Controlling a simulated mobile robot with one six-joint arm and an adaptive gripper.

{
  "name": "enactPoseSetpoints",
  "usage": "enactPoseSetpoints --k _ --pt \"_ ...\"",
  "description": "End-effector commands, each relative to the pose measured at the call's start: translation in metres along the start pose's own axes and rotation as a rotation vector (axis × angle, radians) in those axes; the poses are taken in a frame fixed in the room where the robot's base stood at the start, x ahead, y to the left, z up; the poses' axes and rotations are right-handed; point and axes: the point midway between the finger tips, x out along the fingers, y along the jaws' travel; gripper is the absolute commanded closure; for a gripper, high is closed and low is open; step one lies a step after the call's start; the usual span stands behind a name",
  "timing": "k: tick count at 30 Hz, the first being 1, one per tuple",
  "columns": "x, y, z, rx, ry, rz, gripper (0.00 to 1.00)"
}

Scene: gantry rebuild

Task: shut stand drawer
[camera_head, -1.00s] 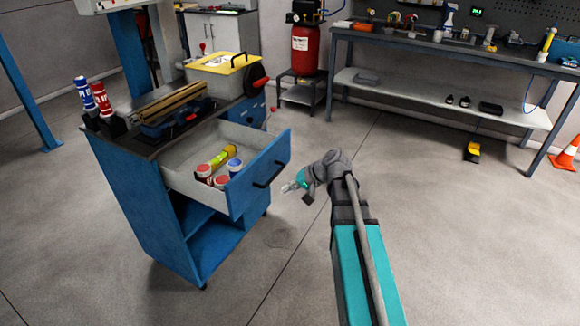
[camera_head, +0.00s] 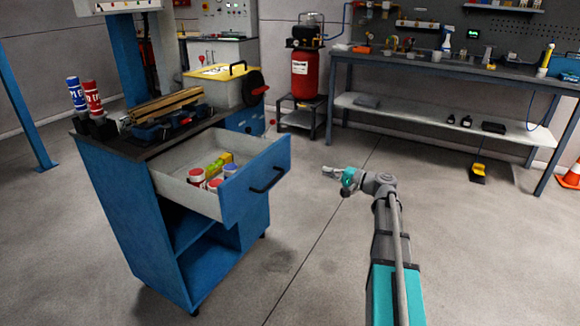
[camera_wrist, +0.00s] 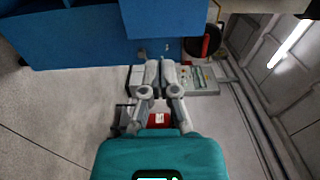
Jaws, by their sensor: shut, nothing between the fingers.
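The blue stand (camera_head: 125,215) is at the left in the head view. Its top drawer (camera_head: 262,180) is pulled well out, with a blue front and a black handle (camera_head: 266,180). Inside the drawer lie several red- and blue-capped cans (camera_head: 197,176) and a yellow-green item (camera_head: 217,164). My gripper (camera_head: 326,171) is to the right of the drawer front, apart from it, and points left. In the wrist view my gripper (camera_wrist: 160,64) has its fingers together, with nothing between them. Blue panels of the stand (camera_wrist: 70,35) fill the upper left there.
A workbench (camera_head: 440,65) with tools runs along the back right. A red compressor (camera_head: 304,75) stands on a small table behind. An orange cone (camera_head: 571,177) is at the far right. The stand's top holds spray cans (camera_head: 93,98) and a vise. Floor right of the stand is clear.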

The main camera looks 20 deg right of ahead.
Motion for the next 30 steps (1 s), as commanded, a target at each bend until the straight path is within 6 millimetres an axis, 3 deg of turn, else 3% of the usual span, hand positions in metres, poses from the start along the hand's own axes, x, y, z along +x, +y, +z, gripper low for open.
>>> enactPoseSetpoints --k 14,20,30 --pt "0.008 0.000 0.001 -0.001 -0.003 0.002 1.00" --pt "0.026 0.000 0.001 -0.001 -0.004 0.002 1.00" --pt "0.076 0.000 0.001 -0.001 -0.004 0.002 1.00"
